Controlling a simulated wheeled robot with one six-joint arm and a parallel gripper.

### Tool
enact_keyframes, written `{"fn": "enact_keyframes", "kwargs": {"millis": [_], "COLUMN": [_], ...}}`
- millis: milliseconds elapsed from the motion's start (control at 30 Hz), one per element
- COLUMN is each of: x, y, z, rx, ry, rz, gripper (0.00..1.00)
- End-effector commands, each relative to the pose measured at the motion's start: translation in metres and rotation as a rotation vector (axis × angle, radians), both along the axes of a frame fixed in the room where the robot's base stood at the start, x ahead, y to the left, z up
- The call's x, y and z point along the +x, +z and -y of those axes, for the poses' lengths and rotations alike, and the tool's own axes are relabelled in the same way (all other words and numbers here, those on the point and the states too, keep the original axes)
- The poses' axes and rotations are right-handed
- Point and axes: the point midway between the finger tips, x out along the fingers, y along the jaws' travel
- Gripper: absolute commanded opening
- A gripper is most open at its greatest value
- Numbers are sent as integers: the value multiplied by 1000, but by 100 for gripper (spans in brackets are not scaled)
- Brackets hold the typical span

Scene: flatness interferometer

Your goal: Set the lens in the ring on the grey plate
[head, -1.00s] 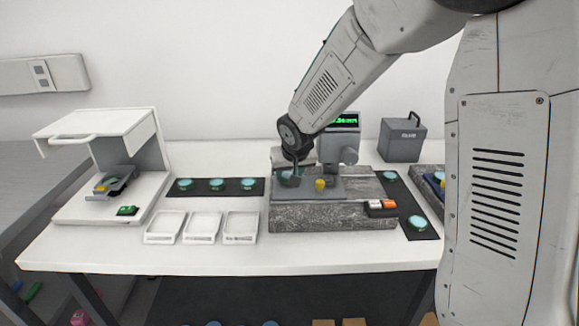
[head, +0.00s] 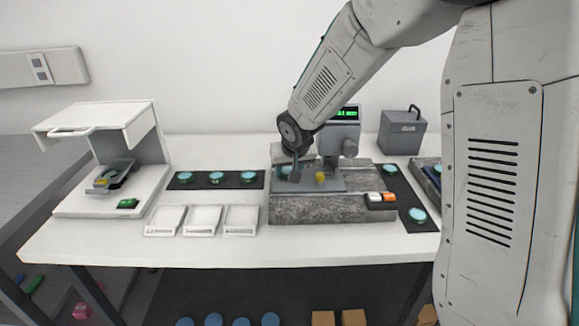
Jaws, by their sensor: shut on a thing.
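My gripper (head: 295,173) points down over the left part of the grey plate (head: 328,185), which lies on a speckled granite block. It is shut on a teal lens (head: 284,171), small in the head view and partly hidden by the fingers. The lens is at or just above the plate; I cannot tell whether it touches. The ring is hidden or too small to make out. A yellow knob (head: 320,178) stands on the plate just right of my gripper.
An instrument with a lit green display (head: 345,113) stands behind the plate. Orange and white buttons (head: 381,198) sit at the block's front right. More teal lenses lie on dark mats (head: 203,184) at left and right. White trays (head: 241,220) stand in front; a glue box (head: 402,131) stands behind.

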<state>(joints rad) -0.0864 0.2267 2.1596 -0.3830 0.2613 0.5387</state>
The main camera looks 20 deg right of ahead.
Motion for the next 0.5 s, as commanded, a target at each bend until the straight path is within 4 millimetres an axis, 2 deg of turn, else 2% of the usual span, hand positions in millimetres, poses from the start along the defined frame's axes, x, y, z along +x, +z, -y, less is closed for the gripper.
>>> {"fn": "enact_keyframes", "kwargs": {"millis": [500], "x": [-1], "y": [-10], "z": [0], "rx": [0], "ry": [2], "rz": [-5], "gripper": [17]}}
